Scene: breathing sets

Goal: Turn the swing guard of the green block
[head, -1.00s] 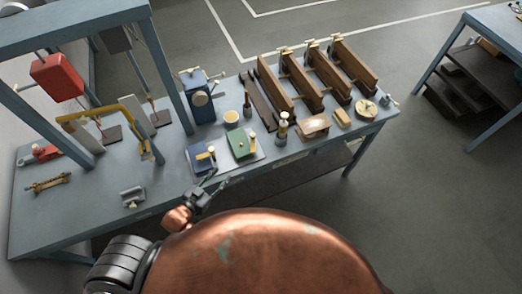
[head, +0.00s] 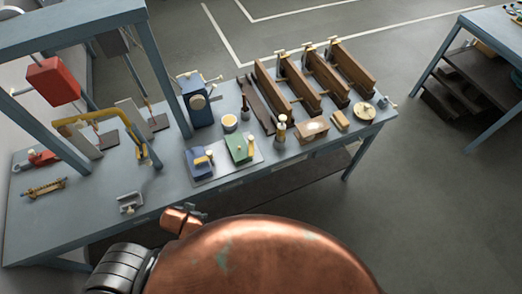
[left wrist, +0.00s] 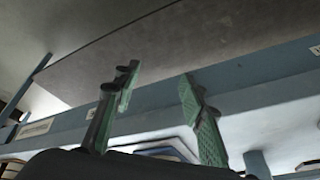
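The green block (head: 237,147) sits on a pale plate (head: 222,172) near the front edge of the workbench. A yellow upright piece with a knob, seemingly its swing guard (head: 250,145), stands at its right side. My left gripper (left wrist: 158,80) is open and empty in the left wrist view, its two green-padded fingers apart. In the head view, the left gripper (head: 197,212) is small and partly hidden by my copper body, in front of the bench edge and apart from the block. My right gripper is not in view.
A blue block (head: 199,164) with a yellow part shares the plate at left. A dark bottle with a light top (head: 281,132) stands to the right. A metal clamp (head: 130,202) lies at front left. Wooden beams (head: 300,85) stand behind. Bare bench lies left of the plate.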

